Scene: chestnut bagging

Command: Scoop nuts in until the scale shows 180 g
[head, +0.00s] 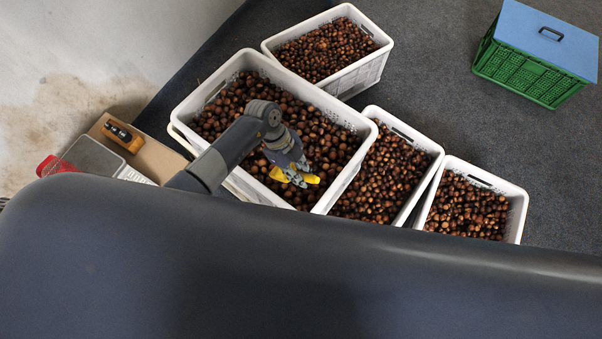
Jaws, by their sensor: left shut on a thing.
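My left gripper (291,173) is over the large white crate (179,122) of chestnuts, low over the nuts. It is shut on a small yellow thing (310,179), perhaps the scoop, which is mostly hidden by the fingers. I cannot tell whether it touches the nuts. Brown chestnuts (313,126) fill much of this crate. A flat grey plate (92,157), which looks like the scale, lies at the left; no reading can be made out. My right gripper is not in view.
More white crates of nuts stand behind (362,75) and to the right (433,150), (517,210). An orange and black device (122,134) lies on a brown board (149,160). A red object (48,166) is at far left. A green crate with a blue lid (545,40) stands on open grey floor.

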